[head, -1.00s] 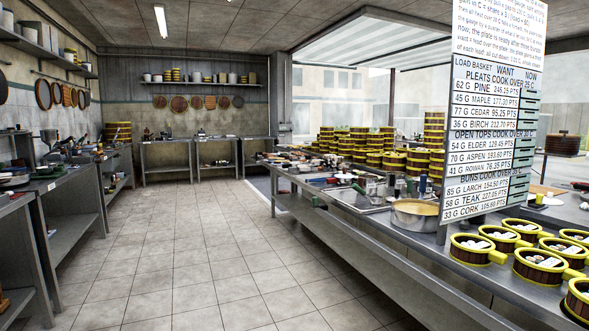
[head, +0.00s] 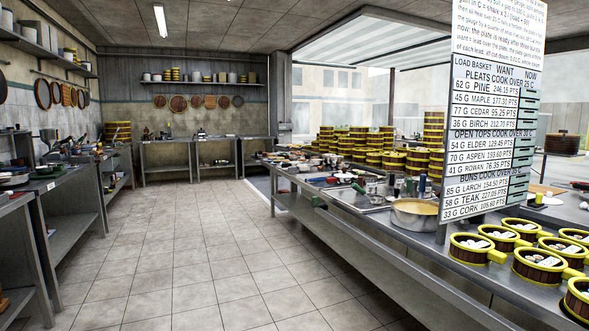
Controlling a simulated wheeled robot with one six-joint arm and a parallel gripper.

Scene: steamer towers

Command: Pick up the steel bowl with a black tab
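My gripper is not in view. I cannot pick out a steel bowl with a black tab for sure. A wide round steel vessel (head: 415,220) with tan contents stands near the front edge of the long right-hand counter, left of the sign; no black tab can be made out on it. Smaller items farther back on that counter and on the left benches are too small to tell apart.
The long steel counter (head: 345,240) holds yellow-rimmed steamer baskets (head: 470,247) at right and steamer towers (head: 360,146) farther back. Benches (head: 70,240) line the left. The tiled floor (head: 190,255) between is clear.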

